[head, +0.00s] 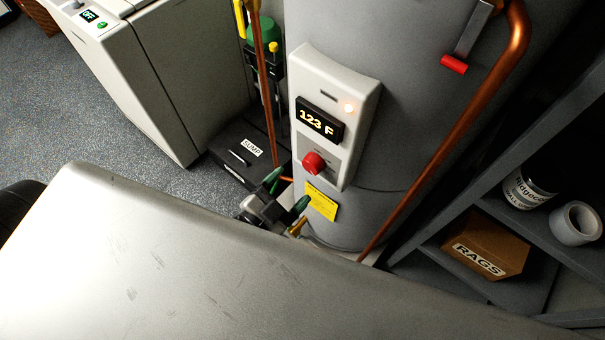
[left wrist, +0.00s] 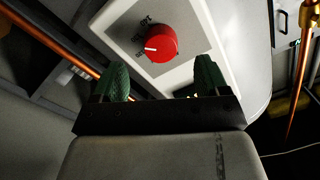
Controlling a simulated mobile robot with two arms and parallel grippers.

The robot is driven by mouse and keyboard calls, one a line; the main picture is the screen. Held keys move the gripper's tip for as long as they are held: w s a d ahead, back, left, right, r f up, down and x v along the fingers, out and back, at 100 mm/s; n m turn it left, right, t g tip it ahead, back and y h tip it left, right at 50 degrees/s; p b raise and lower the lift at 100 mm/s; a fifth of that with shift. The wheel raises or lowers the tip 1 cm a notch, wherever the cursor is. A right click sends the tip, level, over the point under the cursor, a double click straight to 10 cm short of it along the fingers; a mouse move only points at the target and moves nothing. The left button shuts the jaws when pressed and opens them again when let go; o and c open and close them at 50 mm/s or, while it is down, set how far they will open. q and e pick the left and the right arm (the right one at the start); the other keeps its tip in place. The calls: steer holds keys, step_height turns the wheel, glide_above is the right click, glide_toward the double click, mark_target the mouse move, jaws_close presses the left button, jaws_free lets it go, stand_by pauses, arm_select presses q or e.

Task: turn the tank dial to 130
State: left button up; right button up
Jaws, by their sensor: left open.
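The tank (head: 400,100) is a tall grey cylinder with a white control panel (head: 357,100) on its front. The panel's display (head: 319,120) reads 123 F, and a small light above it glows orange. The red dial (head: 313,163) sits below the display. My left gripper (head: 287,193) is just below the dial, apart from it, with green fingertips. In the left wrist view the red dial (left wrist: 148,43) shows beyond and between the two spread green fingers (left wrist: 165,78), with nothing between them. My right gripper is not in view.
Copper pipes (head: 440,150) run beside the tank. A black sump box (head: 235,150) sits on the floor behind my gripper. A white appliance (head: 140,75) stands at upper left.

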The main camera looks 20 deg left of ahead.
arm_select(q)
steer(key=shift+b+v, duration=0.4)
steer(key=shift+v, duration=1.9)
steer(key=s+a+f+n+g+y, duration=0.2)
steer(key=s+f+g, duration=0.15)
steer(key=f, duration=1.05)
steer(key=s+a+f+n+g+y, duration=0.2)
steer(key=f+g, duration=0.2)
steer(key=f, duration=1)
steer(key=s+a+f+n+g+y, duration=0.1)
steer(key=s+a+f+g, duration=0.1)
steer(key=s+f+g, duration=0.2)
steer(key=s+a+f+n+g+y, duration=0.1)
steer(key=s+f+g, duration=0.3)
steer(key=s+f, duration=0.7)
steer(key=shift+s+a+f+n+b, duration=0.35)
steer(key=shift+s+a+n, duration=0.15)
steer(key=shift+s+n, duration=0.35)
steer(key=shift+g, duration=0.25)
